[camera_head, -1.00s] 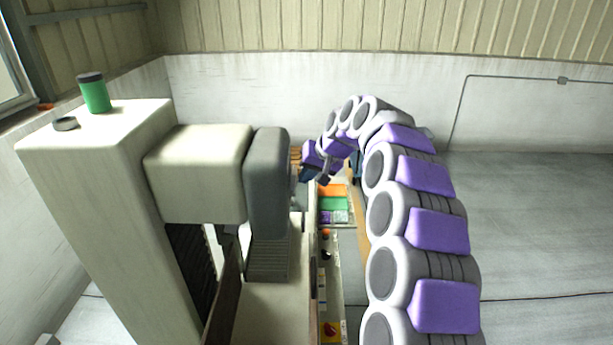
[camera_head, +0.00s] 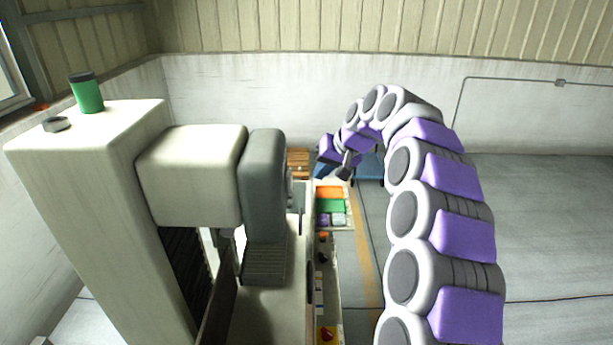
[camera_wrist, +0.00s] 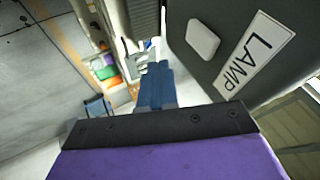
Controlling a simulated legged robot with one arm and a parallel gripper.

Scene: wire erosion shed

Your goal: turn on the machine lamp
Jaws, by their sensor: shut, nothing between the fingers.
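The machine (camera_head: 195,175) stands left of centre in the head view, with a grey head (camera_head: 265,185) on its right side. In the wrist view a dark grey panel (camera_wrist: 210,75) at the upper right carries a white rocker switch (camera_wrist: 202,39) and a white label reading LAMP (camera_wrist: 253,52). My gripper (camera_head: 343,172) is beyond and to the right of the grey head in the head view. Its blue fingers (camera_wrist: 156,85) are together and empty in the wrist view, left of and below the switch, apart from it. The switch is hidden in the head view.
A green can (camera_head: 87,95) and a dark puck (camera_head: 57,125) sit on the machine top. Coloured bins (camera_head: 331,205) and a control strip with a red knob (camera_head: 327,335) lie right of the machine. Open floor (camera_head: 550,230) is at the right.

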